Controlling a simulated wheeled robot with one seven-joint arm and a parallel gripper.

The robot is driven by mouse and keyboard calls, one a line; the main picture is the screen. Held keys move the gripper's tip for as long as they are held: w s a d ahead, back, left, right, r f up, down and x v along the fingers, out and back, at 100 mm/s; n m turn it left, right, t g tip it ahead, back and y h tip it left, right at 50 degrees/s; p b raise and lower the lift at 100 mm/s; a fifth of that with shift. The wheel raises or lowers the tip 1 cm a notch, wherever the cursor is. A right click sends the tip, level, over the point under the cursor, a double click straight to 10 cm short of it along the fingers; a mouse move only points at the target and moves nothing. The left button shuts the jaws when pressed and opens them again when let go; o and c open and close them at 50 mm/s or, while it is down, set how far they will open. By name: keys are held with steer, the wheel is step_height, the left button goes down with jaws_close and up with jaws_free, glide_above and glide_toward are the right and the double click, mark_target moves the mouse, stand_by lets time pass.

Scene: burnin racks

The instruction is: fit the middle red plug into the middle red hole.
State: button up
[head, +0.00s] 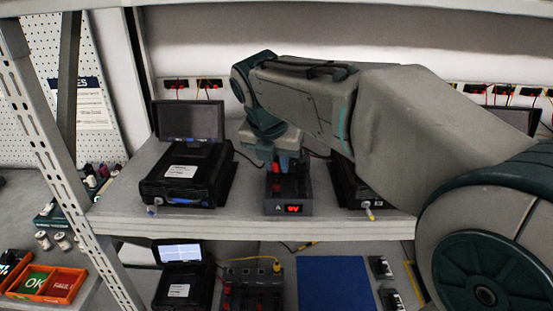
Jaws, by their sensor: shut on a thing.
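My gripper (287,163) points down over a small dark supply box (271,208) on the upper shelf. It is shut on a plug that is mostly hidden between the fingers; I take it to be the middle red plug. The box front carries a letter A and a lit red display (293,209) that seems to read 0V. Small red parts (275,168) show beside the fingers at the box top. The middle red hole is hidden, and I cannot tell whether the plug is in it.
A black unit with a screen (189,120) stands left of the box, and another black unit (349,187) stands close on its right. A perforated rack post (62,165) rises at left.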

steer(key=shift+f, duration=0.4)
stand_by(0.5)
steer(key=o, duration=1.3)
steer(key=shift+a, duration=0.1)
steer(key=shift+r+p, duration=2.7)
steer(key=shift+r, duration=0.1)
steer(key=shift+f, duration=0.1)
